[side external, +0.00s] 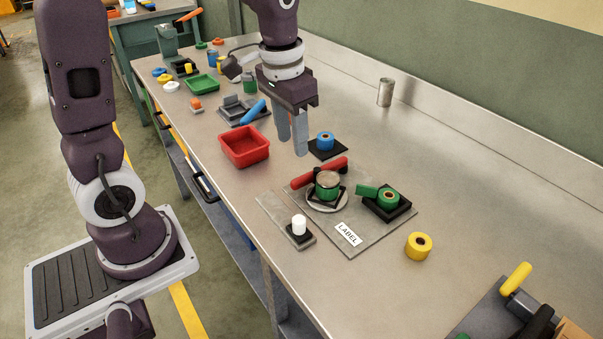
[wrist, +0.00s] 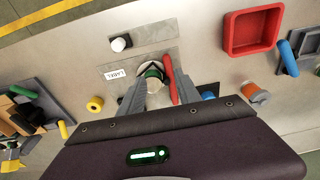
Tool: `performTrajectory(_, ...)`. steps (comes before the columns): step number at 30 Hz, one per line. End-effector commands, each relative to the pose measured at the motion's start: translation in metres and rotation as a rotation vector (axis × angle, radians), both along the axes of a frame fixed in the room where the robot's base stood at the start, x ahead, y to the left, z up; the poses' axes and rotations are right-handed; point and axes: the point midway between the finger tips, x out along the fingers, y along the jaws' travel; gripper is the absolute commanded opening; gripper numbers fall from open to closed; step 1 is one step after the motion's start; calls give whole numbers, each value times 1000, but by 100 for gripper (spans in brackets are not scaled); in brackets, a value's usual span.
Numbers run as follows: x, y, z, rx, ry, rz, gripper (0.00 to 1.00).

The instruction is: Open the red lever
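The red lever (side external: 320,172) is a long red handle on a grey plate (side external: 375,235) that carries a "LABEL" sticker. It lies across the back of a round green-sided, grey-topped part (side external: 327,184). In the wrist view, the red lever (wrist: 169,76) runs just right of the round part (wrist: 154,78). My gripper (side external: 294,145) is above the bench, behind and left of the lever in the side view, pointing down. Its fingers are apart with nothing held. In the wrist view, my gripper (wrist: 162,90) has the round part and lever between its fingers; they partly hide the plate.
A green handle with a green roll (side external: 387,197) sits right of the lever. A blue roll on a black base (side external: 325,141) stands behind it. A red tray (side external: 245,148), a white cylinder (side external: 299,225) and a yellow roll (side external: 418,245) are nearby. The back right bench is mostly clear.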

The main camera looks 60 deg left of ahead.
Motion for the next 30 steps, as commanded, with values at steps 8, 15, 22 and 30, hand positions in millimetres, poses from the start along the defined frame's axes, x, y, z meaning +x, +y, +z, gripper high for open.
performTrajectory(8,29,18,-61,-14,107,-1,40)
performTrajectory(15,28,18,-106,-15,109,-1,40)
performTrajectory(22,29,18,-124,-14,104,-1,40)
performTrajectory(30,29,18,-124,-14,103,-1,22)
